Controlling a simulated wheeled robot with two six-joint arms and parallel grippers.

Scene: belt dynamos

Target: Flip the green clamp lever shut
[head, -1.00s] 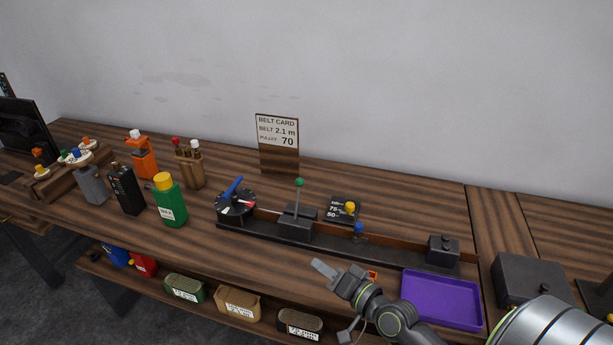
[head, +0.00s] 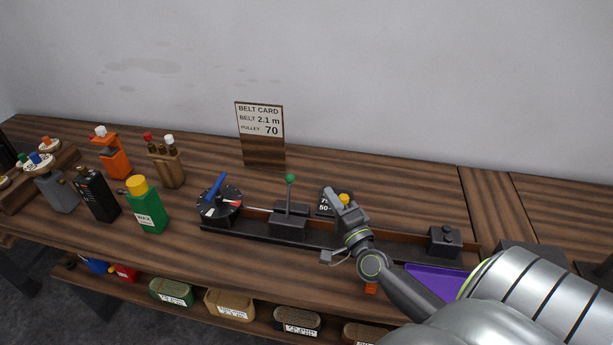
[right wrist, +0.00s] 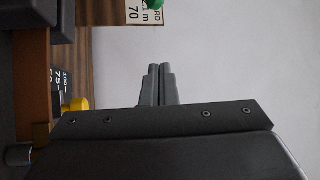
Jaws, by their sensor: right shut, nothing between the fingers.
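The green-knobbed clamp lever (head: 290,179) stands upright on a dark block (head: 289,222) on the long bench rail. Its green knob (right wrist: 154,4) also shows at the top edge of the right wrist view. My right gripper (head: 331,196) is shut and empty, to the right of the lever and apart from it, in front of the pulley plate with the yellow knob (head: 344,199). In the right wrist view its two fingers (right wrist: 156,72) lie together. My left gripper is out of view.
A dial with a blue handle (head: 218,203) sits at the rail's left end, and a small dark block (head: 444,241) at its right. A purple tray (head: 437,280) lies in front, partly behind my arm. The belt card (head: 261,133) stands behind. A green wax bottle (head: 147,207) stands left.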

